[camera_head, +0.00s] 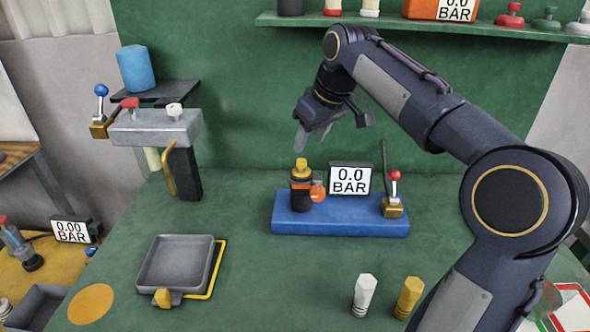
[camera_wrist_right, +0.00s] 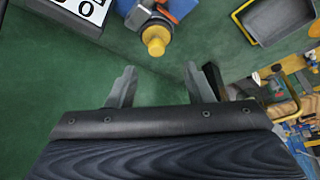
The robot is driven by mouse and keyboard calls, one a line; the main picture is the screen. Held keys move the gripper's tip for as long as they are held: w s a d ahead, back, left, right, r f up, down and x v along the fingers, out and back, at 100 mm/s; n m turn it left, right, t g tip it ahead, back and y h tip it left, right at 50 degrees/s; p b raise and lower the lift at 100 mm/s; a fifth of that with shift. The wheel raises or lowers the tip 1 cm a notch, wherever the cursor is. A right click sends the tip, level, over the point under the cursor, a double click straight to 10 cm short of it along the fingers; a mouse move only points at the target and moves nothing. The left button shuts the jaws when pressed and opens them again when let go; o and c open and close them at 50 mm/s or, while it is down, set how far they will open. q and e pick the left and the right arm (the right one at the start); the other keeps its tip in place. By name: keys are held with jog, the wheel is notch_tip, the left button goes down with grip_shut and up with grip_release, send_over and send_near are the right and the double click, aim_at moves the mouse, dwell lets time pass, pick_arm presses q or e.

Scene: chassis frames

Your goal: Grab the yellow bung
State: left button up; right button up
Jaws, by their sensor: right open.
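A yellow bung (camera_head: 301,166) sits upright on top of a black cylinder (camera_head: 299,197) with an orange band, on the blue base (camera_head: 340,225). It also shows in the right wrist view (camera_wrist_right: 156,40), beyond the fingertips. A second yellow hexagonal plug (camera_head: 409,294) stands on the green table at the front, beside a white one (camera_head: 365,292). My right gripper (camera_head: 311,138) is open and empty, above the black cylinder and apart from the bung. In the wrist view its two fingers (camera_wrist_right: 160,78) are spread wide. My left gripper is not in view.
A pressure display (camera_head: 350,180) and a red-knobbed lever (camera_head: 394,190) stand on the blue base, right of the cylinder. A grey tray (camera_head: 176,240) lies on the left of the table. A grey valve fixture (camera_head: 155,127) stands behind it. A shelf (camera_head: 420,24) runs above.

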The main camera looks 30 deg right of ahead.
aim_at(302, 160)
jog(key=x, duration=0.7)
jog(key=shift+w+d+f+b, duration=0.1)
jog(key=shift+w+d+b, duration=0.1)
jog(key=shift+b, duration=0.15)
jog(key=shift+c, duration=0.2)
grip_shut()
